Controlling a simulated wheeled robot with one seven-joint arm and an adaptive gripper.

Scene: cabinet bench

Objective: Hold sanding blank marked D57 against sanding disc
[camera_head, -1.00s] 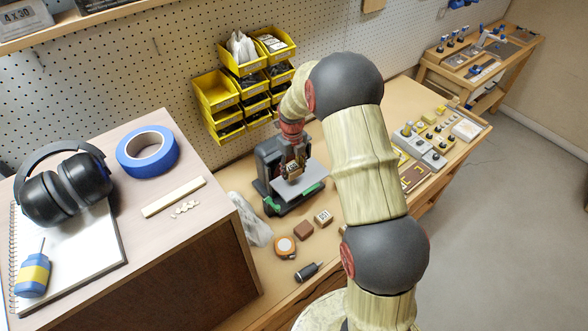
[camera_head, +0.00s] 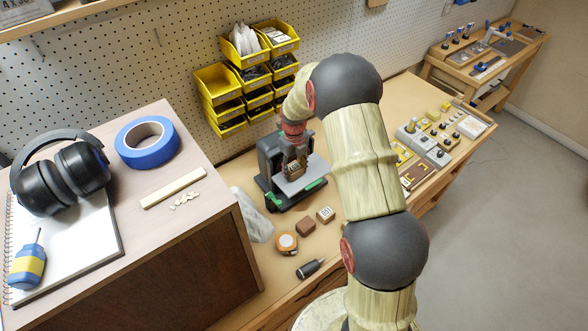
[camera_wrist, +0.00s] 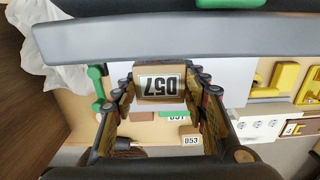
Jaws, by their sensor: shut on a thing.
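The sanding blank marked D57 (camera_wrist: 160,82) is a small wooden block with a white label, upside down in the wrist view. My gripper (camera_wrist: 160,100) is shut on it, one finger on each side. In the head view my gripper (camera_head: 296,160) holds the blank (camera_head: 294,168) at the sander (camera_head: 270,165), over its light grey table (camera_head: 304,180). The sanding disc itself is not clearly visible. In the wrist view a grey edge (camera_wrist: 190,35) crosses close to the blank's far side; whether they touch I cannot tell.
A labelled block (camera_head: 326,214), a brown block (camera_head: 306,226), a tape measure (camera_head: 287,242) and a dark cylinder-like tool (camera_head: 310,268) lie before the sander. A clear bag (camera_head: 254,215) is left of it. Yellow bins (camera_head: 220,95) hang behind. A wooden cabinet (camera_head: 200,265) stands left.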

